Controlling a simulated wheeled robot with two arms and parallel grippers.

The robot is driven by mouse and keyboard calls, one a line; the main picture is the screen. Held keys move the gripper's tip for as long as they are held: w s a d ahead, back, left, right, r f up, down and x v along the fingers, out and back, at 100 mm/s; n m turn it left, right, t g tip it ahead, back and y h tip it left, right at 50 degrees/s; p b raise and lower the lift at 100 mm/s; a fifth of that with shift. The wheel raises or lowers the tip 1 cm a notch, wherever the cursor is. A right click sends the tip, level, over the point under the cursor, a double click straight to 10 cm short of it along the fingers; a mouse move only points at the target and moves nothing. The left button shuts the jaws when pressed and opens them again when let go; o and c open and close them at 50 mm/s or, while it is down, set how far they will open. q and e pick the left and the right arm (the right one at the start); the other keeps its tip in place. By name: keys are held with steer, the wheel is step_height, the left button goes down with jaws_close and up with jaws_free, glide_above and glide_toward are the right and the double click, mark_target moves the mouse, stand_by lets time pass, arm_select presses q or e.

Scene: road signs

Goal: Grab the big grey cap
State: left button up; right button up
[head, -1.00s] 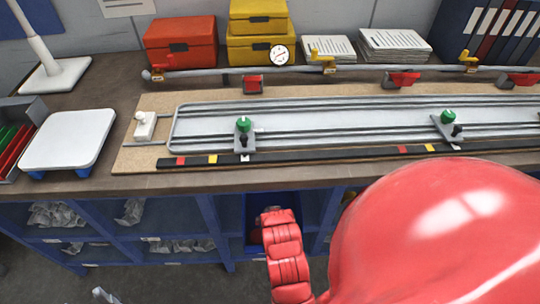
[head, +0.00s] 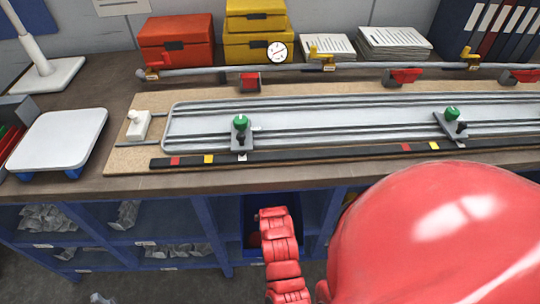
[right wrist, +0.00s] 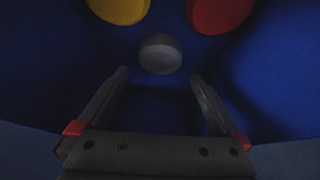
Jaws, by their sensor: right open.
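A round grey cap (right wrist: 160,54) lies in a dark blue bin, at the top middle of the right wrist view. My right gripper (right wrist: 160,75) is open and points toward it; the cap shows just beyond the fingertips, between their lines, and nothing is held. A yellow round piece (right wrist: 119,8) and a red round piece (right wrist: 221,12) lie farther back on either side. In the head view my red right arm reaches down to the blue bin (head: 257,209) under the bench, and its gripper is hidden there. My left gripper is not in view.
The bin's blue walls (right wrist: 45,75) are close on both sides of the gripper. Above the bin is the bench edge (head: 190,182). Neighbouring shelf cells hold grey wrapped items (head: 45,217). A white scale (head: 57,138) and a rail fixture (head: 340,125) stand on the bench.

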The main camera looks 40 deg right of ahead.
steer(key=shift+p+x, duration=0.4)
steer(key=shift+x, duration=2.2)
steer(key=shift+c, duration=0.3)
steer(key=c, duration=1)
steer(key=shift+r, duration=0.1)
